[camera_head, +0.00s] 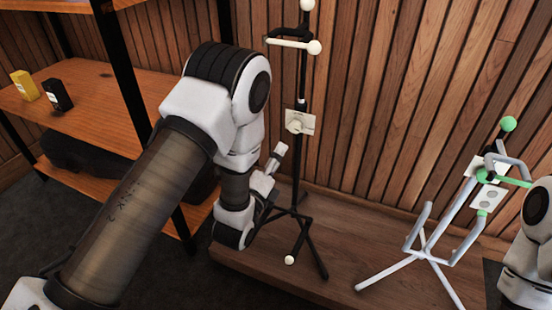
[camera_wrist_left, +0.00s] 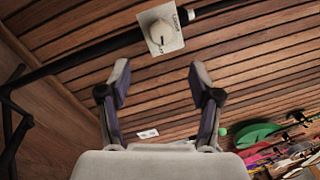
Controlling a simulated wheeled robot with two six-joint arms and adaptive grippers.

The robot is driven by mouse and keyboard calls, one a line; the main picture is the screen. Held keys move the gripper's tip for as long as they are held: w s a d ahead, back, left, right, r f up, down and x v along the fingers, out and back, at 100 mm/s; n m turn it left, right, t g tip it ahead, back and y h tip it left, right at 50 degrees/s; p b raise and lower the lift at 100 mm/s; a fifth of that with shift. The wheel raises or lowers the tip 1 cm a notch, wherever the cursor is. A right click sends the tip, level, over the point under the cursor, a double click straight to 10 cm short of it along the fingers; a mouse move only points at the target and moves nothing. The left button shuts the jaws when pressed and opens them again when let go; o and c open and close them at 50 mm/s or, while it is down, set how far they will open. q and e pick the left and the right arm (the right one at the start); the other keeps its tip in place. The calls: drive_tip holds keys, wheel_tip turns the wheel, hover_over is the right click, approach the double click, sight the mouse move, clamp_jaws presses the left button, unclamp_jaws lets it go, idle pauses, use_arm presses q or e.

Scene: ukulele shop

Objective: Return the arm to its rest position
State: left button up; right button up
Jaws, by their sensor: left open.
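My left arm comes in from the left in the head view and reaches toward a black stand (camera_head: 302,85). My left gripper (camera_head: 279,157) is just left of the stand's pole, below a white card with a round knob (camera_head: 300,122). In the left wrist view the gripper (camera_wrist_left: 160,78) is open, with nothing between its fingers. The knob card (camera_wrist_left: 162,30) shows beyond the fingertips there, on the black pole. Part of my right arm shows at the right edge of the head view; its gripper is not in view.
A wooden shelf (camera_head: 90,105) with a yellow box (camera_head: 25,86) and a black box (camera_head: 57,95) stands at left. A white and green stand (camera_head: 425,245) is at right on the wooden platform (camera_head: 345,232). The left wrist view shows a green instrument (camera_wrist_left: 258,135).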

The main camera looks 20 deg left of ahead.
use_arm(q)
drive_tip(key=s+a+f+n+g+y, duration=0.1)
drive_tip(key=s+a+f+n+g, duration=0.1)
drive_tip(key=s+f+n+g, duration=0.55)
drive_tip(key=s+a+f+n+g, duration=0.25)
drive_tip(key=s+f, duration=0.65)
drive_tip(key=f, duration=0.6)
drive_tip(key=s+f+n+g, duration=0.2)
drive_tip(key=s+n+g, duration=0.35)
drive_tip(key=s, duration=0.25)
drive_tip(key=s+f+n+g, duration=0.3)
drive_tip(key=s+n+g, duration=0.1)
drive_tip(key=s+n, duration=0.4)
wheel_tip(320, 180, up, 39)
drive_tip(key=p, duration=3.9)
drive_tip(key=shift+s+d, duration=0.35)
drive_tip(key=shift+s, duration=0.05)
drive_tip(key=shift+f+m, duration=0.1)
drive_tip(key=shift+m, duration=0.15)
